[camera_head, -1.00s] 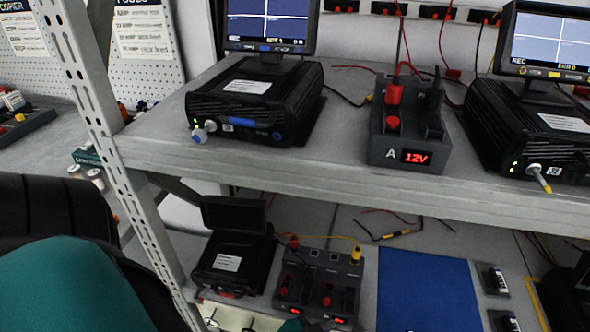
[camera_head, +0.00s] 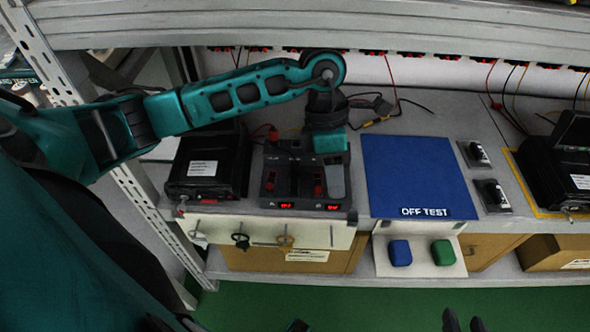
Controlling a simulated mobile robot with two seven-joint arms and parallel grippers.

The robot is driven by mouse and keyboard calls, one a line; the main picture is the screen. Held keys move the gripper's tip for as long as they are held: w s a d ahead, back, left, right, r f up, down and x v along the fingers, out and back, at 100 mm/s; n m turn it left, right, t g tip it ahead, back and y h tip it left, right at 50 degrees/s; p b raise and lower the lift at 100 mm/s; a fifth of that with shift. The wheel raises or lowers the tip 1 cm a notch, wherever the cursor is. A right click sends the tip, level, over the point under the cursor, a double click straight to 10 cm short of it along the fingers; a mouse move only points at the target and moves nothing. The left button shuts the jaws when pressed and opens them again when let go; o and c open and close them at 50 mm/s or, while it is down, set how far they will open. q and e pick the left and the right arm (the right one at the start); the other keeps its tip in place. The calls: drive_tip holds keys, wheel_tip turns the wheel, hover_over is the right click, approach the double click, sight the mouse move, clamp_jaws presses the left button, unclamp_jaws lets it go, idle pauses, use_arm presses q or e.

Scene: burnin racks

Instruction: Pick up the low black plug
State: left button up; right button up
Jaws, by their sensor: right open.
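A black plug (camera_head: 241,240) hangs on the pale front panel below the shelf edge, between a whitish plug (camera_head: 198,237) and a tan one (camera_head: 285,242). My left arm reaches in from the left, and its gripper (camera_head: 328,145) points down over the dark two-bay charger station (camera_head: 280,188), above and right of the black plug and apart from it. Its fingers are hidden or blend with the station, so I cannot tell its jaws. My right gripper (camera_head: 464,323) shows only as two separated dark fingertips at the bottom edge, open and far right of the black plug.
A black device (camera_head: 205,165) stands left of the station. A blue "OFF TEST" mat (camera_head: 410,170) lies to the right, with two small switch units (camera_head: 478,153) beside it. Blue and green pads (camera_head: 399,253) sit on a panel below. A rack post (camera_head: 140,200) stands at left.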

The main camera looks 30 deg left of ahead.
sight(295, 163)
use_arm(q)
drive_tip(key=w+a+y, duration=0.1)
drive_tip(key=a, duration=0.2)
drive_tip(key=w+a+y, duration=0.1)
drive_tip(key=a+y, duration=0.1)
drive_tip(key=a, duration=0.1)
drive_tip(key=w+a+r+t+y, duration=0.1)
drive_tip(key=a+y, duration=0.1)
drive_tip(key=a, duration=0.1)
drive_tip(key=shift+a+b, duration=0.3)
drive_tip(key=shift+b, duration=0.1)
drive_tip(key=f, duration=0.4)
drive_tip(key=f+b, duration=0.1)
drive_tip(key=f, duration=0.1)
drive_tip(key=shift+a+f, duration=0.4)
drive_tip(key=shift+r, duration=0.1)
drive_tip(key=c, duration=0.6)
